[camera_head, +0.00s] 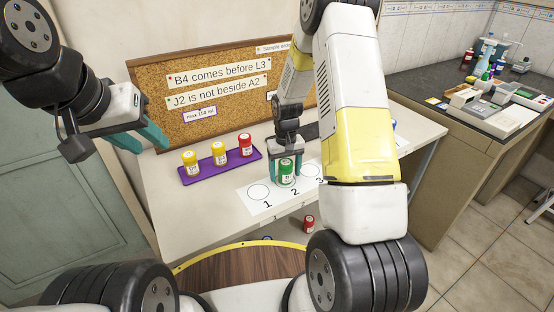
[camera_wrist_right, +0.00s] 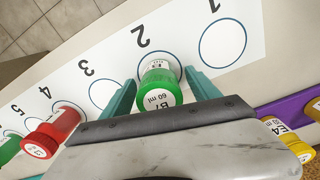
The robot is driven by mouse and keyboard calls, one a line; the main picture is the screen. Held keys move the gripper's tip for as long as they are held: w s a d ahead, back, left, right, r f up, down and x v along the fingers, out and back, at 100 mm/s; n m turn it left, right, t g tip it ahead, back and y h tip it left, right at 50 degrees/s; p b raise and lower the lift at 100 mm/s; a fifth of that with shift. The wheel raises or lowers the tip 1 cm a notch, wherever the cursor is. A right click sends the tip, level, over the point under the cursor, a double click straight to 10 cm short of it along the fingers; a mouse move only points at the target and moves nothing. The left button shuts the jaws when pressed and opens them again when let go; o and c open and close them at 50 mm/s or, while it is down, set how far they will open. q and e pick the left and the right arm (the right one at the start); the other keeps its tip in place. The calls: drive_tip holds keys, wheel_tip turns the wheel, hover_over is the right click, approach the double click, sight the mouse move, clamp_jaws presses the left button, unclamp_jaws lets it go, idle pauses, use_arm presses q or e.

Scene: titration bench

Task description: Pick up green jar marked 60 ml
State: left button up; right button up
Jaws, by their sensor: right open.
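In the right wrist view the jar's label (camera_wrist_right: 160,85) reads B7, 60 ml. My right gripper (camera_head: 285,168) is open, pointing down, with one teal finger on each side of this jar. In the right wrist view the open fingers (camera_wrist_right: 163,92) straddle it, with a gap visible at least on the right side. My left gripper (camera_head: 138,136) is raised at the left, far from the jar, its teal fingers apart and empty.
A purple tray (camera_head: 221,171) with two yellow jars and a red jar (camera_head: 245,145) lies left of the card. Another red jar (camera_head: 309,222) is nearer me. Circles 1 and 3 look empty. A corkboard (camera_head: 215,95) stands behind. My right arm hides the card's right part.

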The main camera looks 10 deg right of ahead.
drive_tip(key=c, duration=1.5)
drive_tip(key=shift+r, duration=0.15)
